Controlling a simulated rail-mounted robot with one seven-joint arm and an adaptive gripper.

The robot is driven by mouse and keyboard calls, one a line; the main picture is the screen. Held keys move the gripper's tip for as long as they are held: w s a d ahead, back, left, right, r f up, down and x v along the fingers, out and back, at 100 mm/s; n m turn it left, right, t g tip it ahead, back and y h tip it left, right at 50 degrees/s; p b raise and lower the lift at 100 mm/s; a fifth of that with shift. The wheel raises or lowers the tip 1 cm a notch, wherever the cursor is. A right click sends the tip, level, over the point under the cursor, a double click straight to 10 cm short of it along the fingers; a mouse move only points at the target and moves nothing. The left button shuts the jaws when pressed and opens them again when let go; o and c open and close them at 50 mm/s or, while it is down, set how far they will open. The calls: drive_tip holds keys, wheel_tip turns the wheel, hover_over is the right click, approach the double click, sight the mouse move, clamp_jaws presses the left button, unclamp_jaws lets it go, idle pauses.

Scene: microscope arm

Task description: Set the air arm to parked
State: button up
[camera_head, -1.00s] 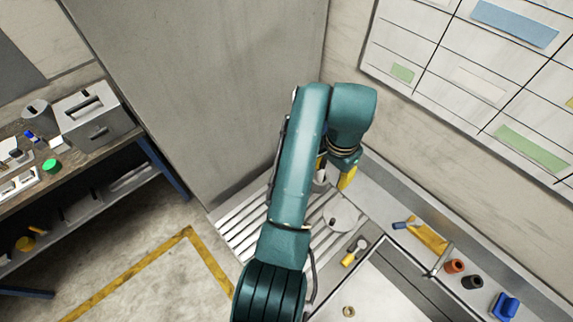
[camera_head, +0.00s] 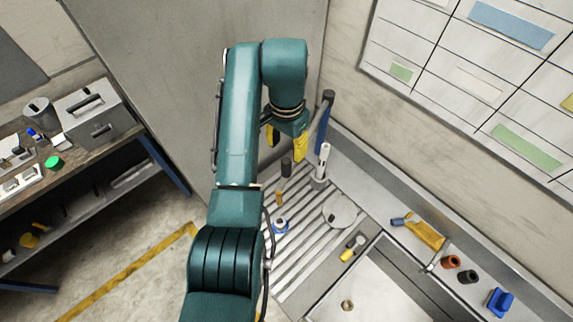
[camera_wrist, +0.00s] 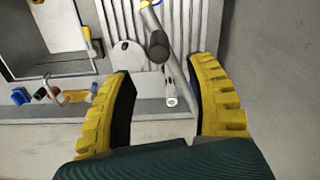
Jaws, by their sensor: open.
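A thin grey tube arm, apparently the air arm (camera_wrist: 180,78), runs diagonally between my fingers in the wrist view. A dark cylindrical knob (camera_wrist: 158,46) stands beside or on it; I cannot tell which. In the head view the dark knob (camera_head: 286,166) is above the slatted drainboard, and a dark-capped post (camera_head: 327,98) with a blue part rises behind it. My gripper (camera_head: 286,145) is open and points down above the knob, its yellow fingers apart. It also shows in the wrist view (camera_wrist: 161,72), with nothing clasped. My own gripper hides part of the tube in the head view.
A white upright device (camera_head: 322,162) and a round pale disc (camera_head: 340,211) are on the drainboard (camera_head: 303,262). A sink (camera_head: 372,290) lies to the right, with a yellow-handled tool (camera_head: 352,248) at its edge. A tall grey panel (camera_head: 185,75) stands to the left.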

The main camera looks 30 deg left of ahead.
sight(286, 167)
wheel_tip(286, 167, down, 9)
idle(0.3)
clamp_jaws()
